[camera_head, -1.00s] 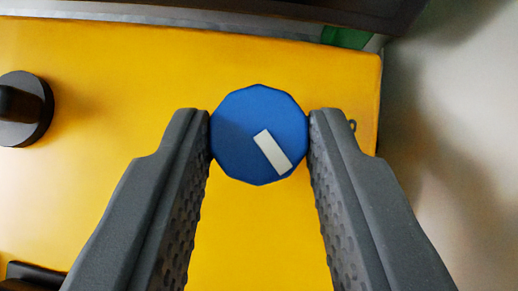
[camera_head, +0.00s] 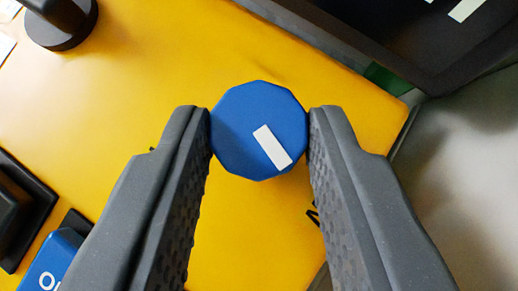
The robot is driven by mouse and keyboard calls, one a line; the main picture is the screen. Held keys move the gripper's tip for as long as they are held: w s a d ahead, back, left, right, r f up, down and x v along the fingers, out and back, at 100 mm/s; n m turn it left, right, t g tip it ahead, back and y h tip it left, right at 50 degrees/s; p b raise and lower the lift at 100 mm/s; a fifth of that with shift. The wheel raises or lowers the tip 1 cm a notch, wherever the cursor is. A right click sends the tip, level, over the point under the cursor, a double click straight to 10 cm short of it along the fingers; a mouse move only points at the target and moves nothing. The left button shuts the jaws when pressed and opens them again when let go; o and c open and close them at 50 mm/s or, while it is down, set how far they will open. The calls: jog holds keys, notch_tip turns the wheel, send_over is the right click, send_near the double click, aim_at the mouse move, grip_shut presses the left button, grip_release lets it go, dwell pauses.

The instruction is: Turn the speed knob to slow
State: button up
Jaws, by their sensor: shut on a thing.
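The blue speed knob (camera_head: 245,125) is many-sided and sits on a yellow panel (camera_head: 150,85). A white marker bar (camera_head: 272,147) on its face slants toward the lower right in the picture. My gripper (camera_head: 259,125) is shut on the knob, with one grey finger touching its left side and the other its right side.
A black round knob (camera_head: 62,20) is at the upper left. A dark switch (camera_head: 20,210) and a blue label (camera_head: 55,265) are at the lower left. A dark-framed unit (camera_head: 400,50) borders the panel at the upper right. Grey surface (camera_head: 460,170) lies beyond the panel's right edge.

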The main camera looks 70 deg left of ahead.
jog(key=shift+w+d+r, duration=0.15)
jog(key=shift+d, duration=0.05)
jog(key=o, duration=1)
jog(key=shift+c, duration=0.2)
jog(key=p+v, duration=0.2)
jog(key=v, duration=1.1)
jog(key=shift+d, duration=0.25)
jog(key=shift+r, duration=0.15)
